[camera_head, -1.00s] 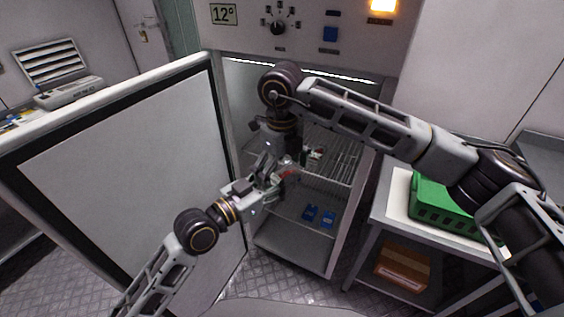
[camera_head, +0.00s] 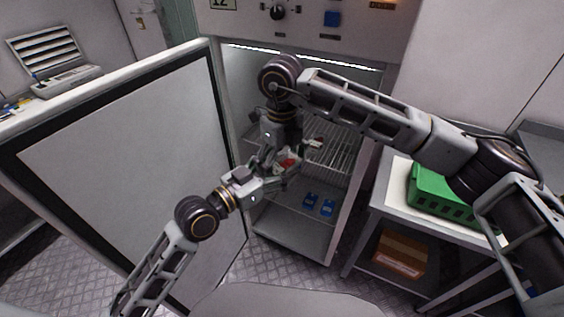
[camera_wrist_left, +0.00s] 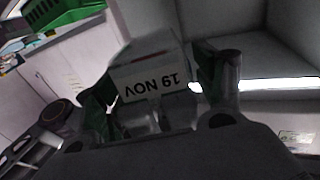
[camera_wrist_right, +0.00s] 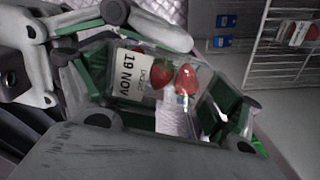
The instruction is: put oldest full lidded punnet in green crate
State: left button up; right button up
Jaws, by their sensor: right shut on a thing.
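A clear lidded punnet (camera_wrist_right: 172,78) with red strawberries and a white label reading 19 NOV is between the green-padded fingers of my right gripper (camera_wrist_right: 165,95), which is shut on it. In the head view the punnet (camera_head: 287,164) is small and partly hidden at the open cabinet's front. My left gripper (camera_head: 276,168) is right at the punnet, its fingers spread on either side; the label (camera_wrist_left: 152,82) shows between them in the left wrist view. I cannot tell whether they touch it. The green crate (camera_head: 428,205) stands on the table at the right.
Another punnet (camera_wrist_right: 300,33) sits on a wire shelf inside the cabinet. Two blue items (camera_head: 327,208) lie on a lower shelf. The open cabinet door (camera_head: 125,160) stands at the left. A cardboard box (camera_head: 400,255) is under the crate's table (camera_head: 393,207).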

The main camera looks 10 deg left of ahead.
pick_arm(q)
jog(key=shift+a+f, duration=0.1)
dwell(0.3)
